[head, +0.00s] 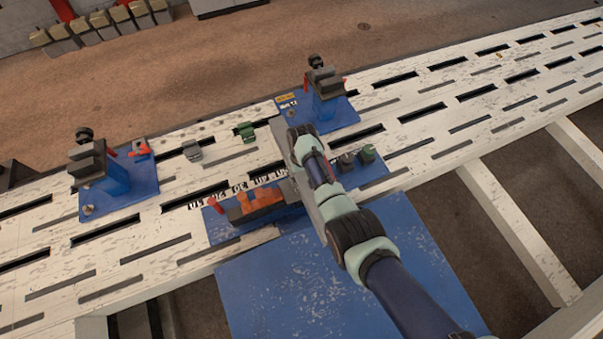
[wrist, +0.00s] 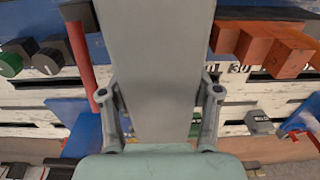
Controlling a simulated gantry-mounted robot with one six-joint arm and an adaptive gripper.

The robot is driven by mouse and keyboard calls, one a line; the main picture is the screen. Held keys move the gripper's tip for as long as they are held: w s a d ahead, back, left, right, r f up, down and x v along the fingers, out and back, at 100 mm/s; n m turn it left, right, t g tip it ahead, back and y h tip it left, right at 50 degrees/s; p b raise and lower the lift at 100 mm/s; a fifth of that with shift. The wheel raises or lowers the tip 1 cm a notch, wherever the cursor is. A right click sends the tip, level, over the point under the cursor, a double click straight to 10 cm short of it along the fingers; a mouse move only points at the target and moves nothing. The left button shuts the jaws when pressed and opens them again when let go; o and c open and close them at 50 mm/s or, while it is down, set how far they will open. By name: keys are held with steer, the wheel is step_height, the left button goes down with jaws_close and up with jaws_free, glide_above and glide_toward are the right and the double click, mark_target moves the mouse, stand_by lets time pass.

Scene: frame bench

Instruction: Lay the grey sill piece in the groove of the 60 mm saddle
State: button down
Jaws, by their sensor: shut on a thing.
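The grey sill piece (wrist: 157,45) is a long flat grey bar. My gripper (wrist: 161,95) is shut on it, one finger at each side, and the bar fills the middle of the wrist view. In the head view the bar (head: 278,137) shows beyond and beside my gripper (head: 298,140), above the white bench. Several orange blocks (head: 256,203), perhaps saddles, stand on a blue plate left of the bar; they also show at the upper right of the wrist view (wrist: 268,45). Number labels line the plate, one reading 30; I cannot make out the 60 mm saddle.
Blue clamp stands rise at the left (head: 115,178) and at the back right (head: 325,95) of the slotted white bench (head: 420,95). A red post (wrist: 80,60) stands close left of the bar in the wrist view. Dark and green knobs (head: 367,153) sit right of my arm.

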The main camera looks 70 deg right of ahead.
steer(key=shift+w+d+r, duration=0.1)
steer(key=shift+d+r, duration=0.05)
steer(key=shift+r, duration=0.05)
steer(key=shift+c, duration=0.9)
jaws_free()
steer(key=shift+f, duration=0.3)
step_height(320, 180, up, 12)
steer(key=shift+r, duration=0.2)
